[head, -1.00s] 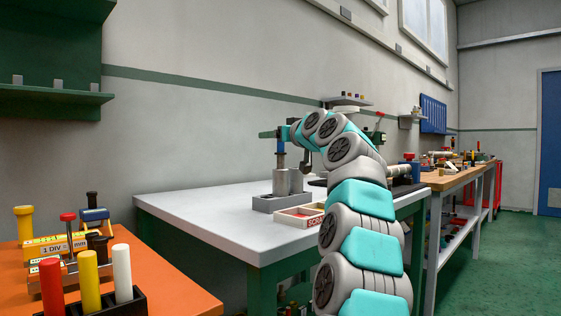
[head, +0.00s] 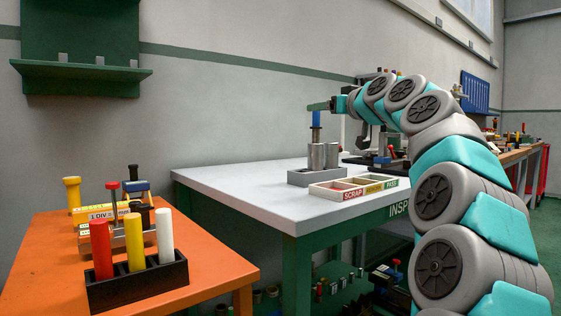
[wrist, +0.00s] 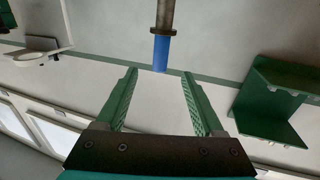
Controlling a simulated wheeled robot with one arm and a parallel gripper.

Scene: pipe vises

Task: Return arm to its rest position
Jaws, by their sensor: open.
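My arm (head: 455,185) reaches out over the white-topped inspection table and is bent. My gripper (head: 318,106) is at its far end, with green fingers level with the top of a blue-ended metal gauge (head: 316,119). The gauge stands upright over a metal cylinder (head: 316,157) in a grey block (head: 303,178). In the wrist view the fingers (wrist: 160,74) are apart with nothing between their pads. The blue end (wrist: 161,54) shows just beyond the fingertips. Whether a finger touches it cannot be told.
An orange table (head: 200,268) at left holds a black rack (head: 138,284) with red, yellow and white handles. A green wall shelf (head: 80,78) hangs at upper left.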

